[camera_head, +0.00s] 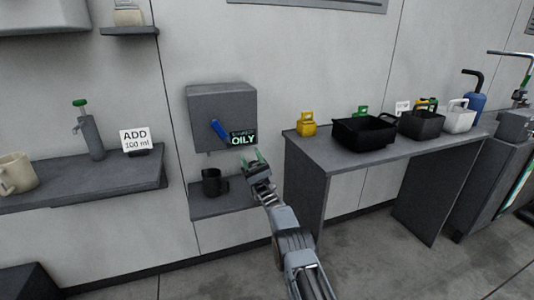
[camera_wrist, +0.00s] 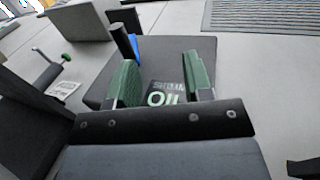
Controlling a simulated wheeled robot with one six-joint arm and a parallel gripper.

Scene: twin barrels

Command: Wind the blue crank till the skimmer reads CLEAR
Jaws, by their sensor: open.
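The skimmer (camera_head: 222,105) is a grey box on the wall, with a small dark display (camera_head: 243,138) reading OILY at its lower right. The blue crank (camera_head: 219,130) sticks out of its front, tilted, just left of the display. In the wrist view the crank (camera_wrist: 134,46) shows beyond the left finger, and the display (camera_wrist: 165,93) shows between the fingers, partly covered. My gripper (camera_head: 257,160) is open and empty, in front of and below the display, to the right of the crank. It is apart from the crank in the head view; the depth gap is hard to tell.
A dark mug (camera_head: 213,184) stands on the small shelf (camera_head: 225,204) under the skimmer. At right, a grey table (camera_head: 335,157) holds black bins and a yellow weight-like object (camera_head: 306,124). At left, a shelf (camera_head: 75,187) holds a pump bottle, an "ADD 100 ml" sign and a beige mug.

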